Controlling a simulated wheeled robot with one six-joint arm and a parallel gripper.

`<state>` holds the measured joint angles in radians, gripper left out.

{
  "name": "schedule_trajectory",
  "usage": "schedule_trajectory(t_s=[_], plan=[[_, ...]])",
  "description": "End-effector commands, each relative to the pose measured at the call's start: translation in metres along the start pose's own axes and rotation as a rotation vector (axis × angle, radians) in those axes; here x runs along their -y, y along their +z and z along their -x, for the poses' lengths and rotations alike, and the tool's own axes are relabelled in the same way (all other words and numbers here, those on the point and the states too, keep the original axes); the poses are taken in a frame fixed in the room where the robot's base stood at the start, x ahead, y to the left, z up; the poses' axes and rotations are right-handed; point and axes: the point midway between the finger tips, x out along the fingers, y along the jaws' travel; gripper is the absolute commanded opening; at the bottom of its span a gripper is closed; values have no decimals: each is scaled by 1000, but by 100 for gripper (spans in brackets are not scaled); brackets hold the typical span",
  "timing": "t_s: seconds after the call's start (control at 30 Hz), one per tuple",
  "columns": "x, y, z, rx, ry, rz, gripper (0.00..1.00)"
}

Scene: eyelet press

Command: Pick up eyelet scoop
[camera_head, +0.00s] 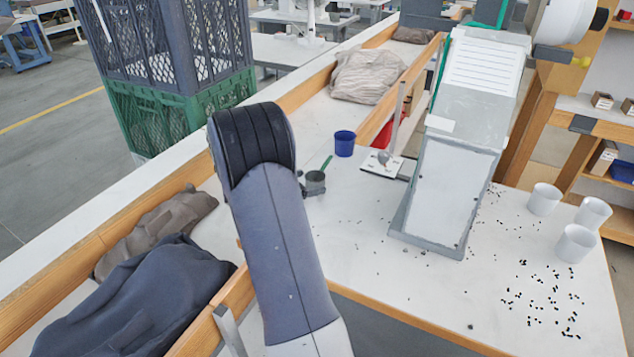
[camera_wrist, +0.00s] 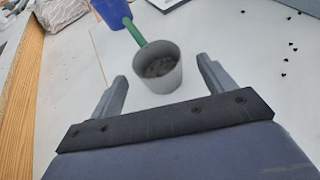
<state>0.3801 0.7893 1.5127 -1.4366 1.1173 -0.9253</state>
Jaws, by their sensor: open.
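The eyelet scoop is a small grey cup with a green handle (camera_head: 314,180), standing on the white table just right of my arm in the head view. In the wrist view the scoop (camera_wrist: 154,82) sits at the centre, its handle pointing up and left, with small dark pieces inside. My gripper (camera_wrist: 161,70) is open, its two fingers apart on the left and right of the cup. I see a gap on both sides and cannot tell how deep the cup is between the fingers. In the head view my arm mostly hides the gripper.
A blue cup (camera_head: 344,144) stands just behind the scoop. The grey press (camera_head: 447,190) rises to the right. Several white cups (camera_head: 576,244) and scattered black eyelets are at the far right. A wooden rail and dark cloth (camera_head: 150,300) lie left of my arm.

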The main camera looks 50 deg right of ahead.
Motion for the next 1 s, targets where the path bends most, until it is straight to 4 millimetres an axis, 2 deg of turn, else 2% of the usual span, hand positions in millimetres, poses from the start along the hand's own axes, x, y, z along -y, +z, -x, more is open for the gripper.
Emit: schedule_trajectory(t_s=[0.33,0.57,1.0], plan=[[-1,1,-45,-1,-2,-1,78],[-2,1,-49,0,0,-1,78],[-2,0,-49,-1,0,-1,43]])
